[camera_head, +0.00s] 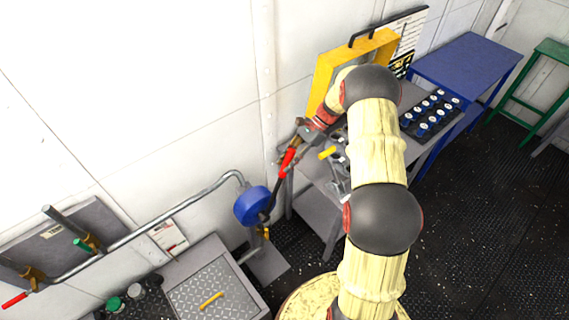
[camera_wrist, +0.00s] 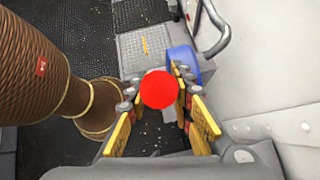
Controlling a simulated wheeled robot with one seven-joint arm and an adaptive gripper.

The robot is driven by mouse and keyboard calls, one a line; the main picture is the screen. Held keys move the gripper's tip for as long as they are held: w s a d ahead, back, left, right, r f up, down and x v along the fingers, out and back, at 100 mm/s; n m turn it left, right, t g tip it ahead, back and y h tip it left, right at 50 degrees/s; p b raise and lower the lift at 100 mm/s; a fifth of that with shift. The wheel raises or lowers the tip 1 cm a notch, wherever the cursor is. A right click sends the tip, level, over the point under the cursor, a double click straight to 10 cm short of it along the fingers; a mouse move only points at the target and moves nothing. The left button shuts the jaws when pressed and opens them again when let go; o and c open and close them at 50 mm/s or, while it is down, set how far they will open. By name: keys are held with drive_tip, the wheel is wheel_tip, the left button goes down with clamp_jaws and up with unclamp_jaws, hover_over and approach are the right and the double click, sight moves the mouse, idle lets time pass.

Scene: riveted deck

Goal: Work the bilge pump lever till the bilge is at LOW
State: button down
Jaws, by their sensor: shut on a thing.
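The bilge pump is a round blue body (camera_head: 252,206) low against the white wall, at the end of a grey pipe. Its lever has a red grip (camera_head: 288,160) on a dark shaft that slants up and right from the pump. My gripper (camera_head: 297,142) is shut on the upper part of this lever. In the wrist view the round red end of the lever (camera_wrist: 159,90) sits between the yellow-padded fingers, with the blue pump (camera_wrist: 184,62) beyond. I cannot make out a bilge level reading in either view.
A grey bench (camera_head: 310,188) with a yellow frame (camera_head: 328,82) stands right of the lever. A blue table (camera_head: 470,62) and green stand are farther right. The pipe (camera_head: 150,232) with red and green handles runs along the wall. A tread-plate box (camera_head: 215,275) stands below.

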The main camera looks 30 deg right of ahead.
idle(0.3)
drive_tip(key=c, duration=1.6)
unclamp_jaws()
drive_tip(key=shift+o, duration=0.2)
drive_tip(key=v, duration=1.2)
drive_tip(key=shift+f, duration=0.1)
